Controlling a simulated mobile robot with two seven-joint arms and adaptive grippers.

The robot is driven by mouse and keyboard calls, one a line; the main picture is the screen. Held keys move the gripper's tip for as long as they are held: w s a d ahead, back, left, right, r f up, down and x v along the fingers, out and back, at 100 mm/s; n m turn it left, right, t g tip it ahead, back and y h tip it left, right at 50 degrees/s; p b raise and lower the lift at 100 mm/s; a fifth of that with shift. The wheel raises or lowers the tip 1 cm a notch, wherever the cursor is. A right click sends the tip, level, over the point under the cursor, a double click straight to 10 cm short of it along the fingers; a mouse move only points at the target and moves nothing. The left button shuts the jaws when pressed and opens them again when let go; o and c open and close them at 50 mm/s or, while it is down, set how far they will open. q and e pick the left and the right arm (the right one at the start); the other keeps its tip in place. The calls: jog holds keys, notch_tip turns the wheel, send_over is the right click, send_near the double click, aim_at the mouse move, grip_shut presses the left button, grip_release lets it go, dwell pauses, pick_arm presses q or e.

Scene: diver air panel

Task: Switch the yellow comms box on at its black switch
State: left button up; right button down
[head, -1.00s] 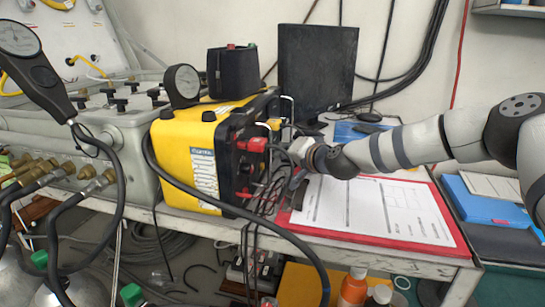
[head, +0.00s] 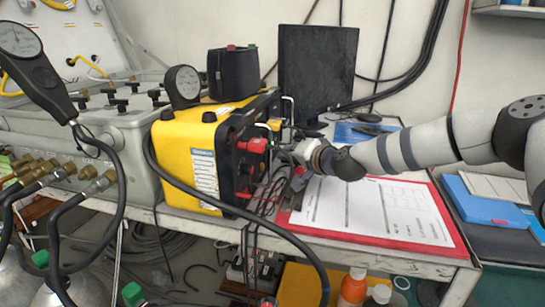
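The yellow comms box (head: 187,150) stands on the bench in the head view, with its black front panel (head: 236,165) facing right. Red connectors (head: 254,146) and black cables are on that panel. The black switch cannot be made out clearly. My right gripper (head: 284,150) comes in from the right, close to the front panel near the red connectors. Its fingers are small and partly lost among the cables, so I cannot tell whether they are open, or whether they touch the panel. My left gripper is not in view.
A red clipboard (head: 447,246) with white sheets lies right of the box, under my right arm. A black monitor (head: 317,70) stands behind. A thick black cable loops in front of the box. A grey gauge panel (head: 125,130) is at left.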

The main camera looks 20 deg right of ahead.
jog(key=shift+s+d+r+p, duration=0.2)
jog(key=shift+s+d, duration=0.35)
jog(key=shift+d, duration=0.2)
jog(key=shift+s+d+r+p, duration=0.15)
jog(key=shift+s+d, duration=0.4)
jog(key=shift+d, duration=0.2)
jog(key=shift+s+d, duration=0.4)
jog(key=shift+d, duration=0.05)
